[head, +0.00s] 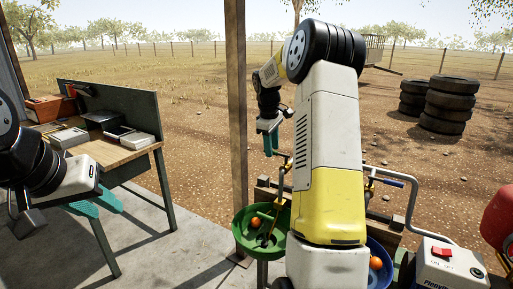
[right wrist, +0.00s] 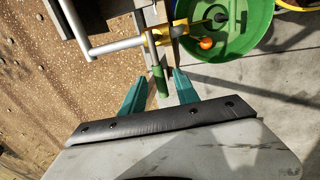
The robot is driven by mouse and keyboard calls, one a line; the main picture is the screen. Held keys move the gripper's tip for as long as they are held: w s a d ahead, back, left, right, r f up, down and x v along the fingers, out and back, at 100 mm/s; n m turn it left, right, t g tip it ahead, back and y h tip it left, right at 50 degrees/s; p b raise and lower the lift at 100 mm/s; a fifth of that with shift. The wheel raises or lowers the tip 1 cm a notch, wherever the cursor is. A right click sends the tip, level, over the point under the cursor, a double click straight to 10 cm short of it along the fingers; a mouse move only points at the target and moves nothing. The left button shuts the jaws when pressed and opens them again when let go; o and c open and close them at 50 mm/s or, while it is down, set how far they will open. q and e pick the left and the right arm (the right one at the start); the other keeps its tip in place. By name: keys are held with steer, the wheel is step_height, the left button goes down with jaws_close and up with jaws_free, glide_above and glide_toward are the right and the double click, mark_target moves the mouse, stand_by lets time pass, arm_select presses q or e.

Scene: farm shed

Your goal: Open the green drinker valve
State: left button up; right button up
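The green drinker is a round green bowl (head: 242,237) with an orange float ball in the head view; the bowl (right wrist: 243,45) also shows at the top of the right wrist view. Its green valve handle (right wrist: 159,80) hangs from a yellow valve body (right wrist: 158,35) on a grey pipe. My right gripper (right wrist: 160,92) is open, with the green handle between its teal fingers and gaps visible at both sides. In the head view the right gripper (head: 271,143) points down above the pipe. My left gripper (head: 104,204) is open and empty beside the workbench.
A second drinker with a blue bowl (head: 377,255) and blue lever (head: 386,181) stands to the right, partly hidden by my arm. A wooden post (head: 237,120) rises near the green bowl. A workbench (head: 115,153) is left; a white switch box (head: 446,266) is right.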

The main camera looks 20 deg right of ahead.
steer(key=shift+f, duration=0.15)
jaws_close()
stand_by(1.4)
